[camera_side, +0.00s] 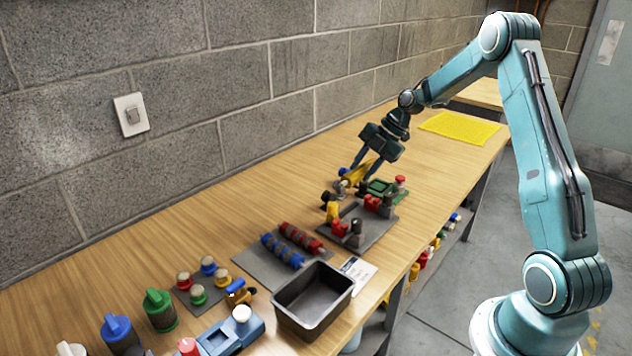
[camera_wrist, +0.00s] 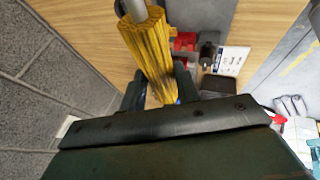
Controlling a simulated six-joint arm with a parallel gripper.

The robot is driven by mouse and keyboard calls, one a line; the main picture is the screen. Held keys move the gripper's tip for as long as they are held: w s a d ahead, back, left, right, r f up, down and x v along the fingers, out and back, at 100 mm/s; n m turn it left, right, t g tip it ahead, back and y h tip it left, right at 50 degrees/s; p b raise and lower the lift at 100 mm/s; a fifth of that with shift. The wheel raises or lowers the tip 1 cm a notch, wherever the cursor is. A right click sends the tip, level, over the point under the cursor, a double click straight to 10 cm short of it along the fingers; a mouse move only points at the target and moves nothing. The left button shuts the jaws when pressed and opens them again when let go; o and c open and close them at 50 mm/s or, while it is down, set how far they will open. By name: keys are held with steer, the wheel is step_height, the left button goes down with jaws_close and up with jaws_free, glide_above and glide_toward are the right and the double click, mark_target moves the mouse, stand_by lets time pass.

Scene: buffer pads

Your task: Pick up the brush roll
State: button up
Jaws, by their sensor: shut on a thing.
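The brush roll is a yellow ridged roller with a grey shaft end. In the wrist view the brush roll (camera_wrist: 148,52) runs from the top edge down between the dark fingers. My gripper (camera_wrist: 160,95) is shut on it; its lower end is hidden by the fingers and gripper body. In the side view my gripper (camera_side: 364,168) points down over the far half of the bench, with the yellow brush roll (camera_side: 356,174) between its fingers. I cannot tell from the side view whether the roll touches anything below.
A grey plate with red and yellow fixtures (camera_side: 352,232) is close in front of the gripper. Nearer stand a mat with red and blue rollers (camera_side: 283,250), a dark bin (camera_side: 312,300) and several coloured knobs. A yellow mat (camera_side: 460,127) lies beyond. The block wall borders the left.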

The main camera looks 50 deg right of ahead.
mark_target(359, 167)
step_height(359, 167, up, 7)
stand_by(0.3)
stand_by(0.5)
steer(key=shift+w+a+f+m, duration=0.35)
steer(key=shift+w+a, duration=0.1)
steer(key=shift+a, duration=0.1)
steer(key=w+a+f+m+h, duration=0.2)
steer(key=a+f+m, duration=0.2)
steer(key=a, duration=0.3)
steer(key=w+a+f+m+t+h, duration=0.1)
steer(key=w+a+f+m+h, duration=0.1)
steer(key=a, duration=0.6)
steer(key=w+a+f+m+h, duration=0.3)
steer(key=a+f+m, duration=0.3)
steer(key=a+m, duration=0.1)
steer(key=shift+w+a+m+t, duration=0.25)
steer(key=shift+w+a+t, duration=0.1)
steer(key=shift+a, duration=0.1)
steer(key=s+a+m+g+h, duration=0.1)
steer(key=a+m, duration=0.3)
steer(key=a, duration=0.3)
steer(key=shift+s+f+h, duration=0.35)
steer(key=shift+h, duration=0.05)
